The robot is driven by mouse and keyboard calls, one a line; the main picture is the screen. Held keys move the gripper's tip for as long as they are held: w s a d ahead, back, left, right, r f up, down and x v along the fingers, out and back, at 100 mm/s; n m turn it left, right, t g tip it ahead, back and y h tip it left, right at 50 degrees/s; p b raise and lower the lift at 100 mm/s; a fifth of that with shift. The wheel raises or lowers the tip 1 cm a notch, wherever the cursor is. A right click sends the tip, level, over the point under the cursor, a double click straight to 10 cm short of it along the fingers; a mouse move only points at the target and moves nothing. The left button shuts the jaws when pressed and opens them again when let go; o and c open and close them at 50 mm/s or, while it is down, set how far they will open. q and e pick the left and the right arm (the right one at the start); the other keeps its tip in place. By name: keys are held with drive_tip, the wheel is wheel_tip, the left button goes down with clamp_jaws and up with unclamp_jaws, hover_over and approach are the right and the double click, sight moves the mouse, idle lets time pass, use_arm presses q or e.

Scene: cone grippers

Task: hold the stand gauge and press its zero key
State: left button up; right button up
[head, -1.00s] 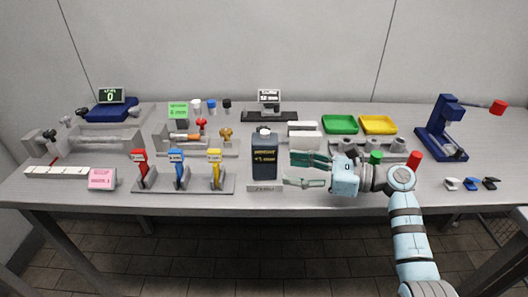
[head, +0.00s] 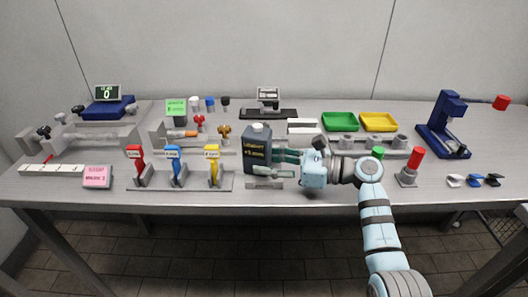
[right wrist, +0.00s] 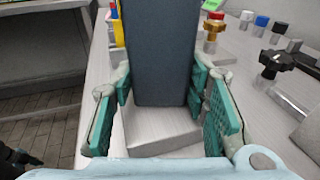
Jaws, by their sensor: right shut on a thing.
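What looks like the stand gauge, a small grey unit with a display (head: 268,92) on a dark base (head: 285,114), stands at the back centre in the head view. Its zero key is too small to make out. My right gripper (head: 285,163) is shut on a dark labelled bottle (head: 256,148) with a white cap, near the front of the table. In the right wrist view, the teal fingers (right wrist: 163,108) stand either side of the bottle's dark body (right wrist: 162,50). I cannot tell whether the bottle is clear of its pale plate (head: 265,184). My left gripper is not in view.
Red, blue and yellow handles (head: 212,165) stand in a grey rack left of the bottle. Green (head: 340,121) and yellow (head: 378,122) trays lie behind my right arm. A blue press-like stand (head: 447,125) is at the right. The front strip left of my arm is narrow.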

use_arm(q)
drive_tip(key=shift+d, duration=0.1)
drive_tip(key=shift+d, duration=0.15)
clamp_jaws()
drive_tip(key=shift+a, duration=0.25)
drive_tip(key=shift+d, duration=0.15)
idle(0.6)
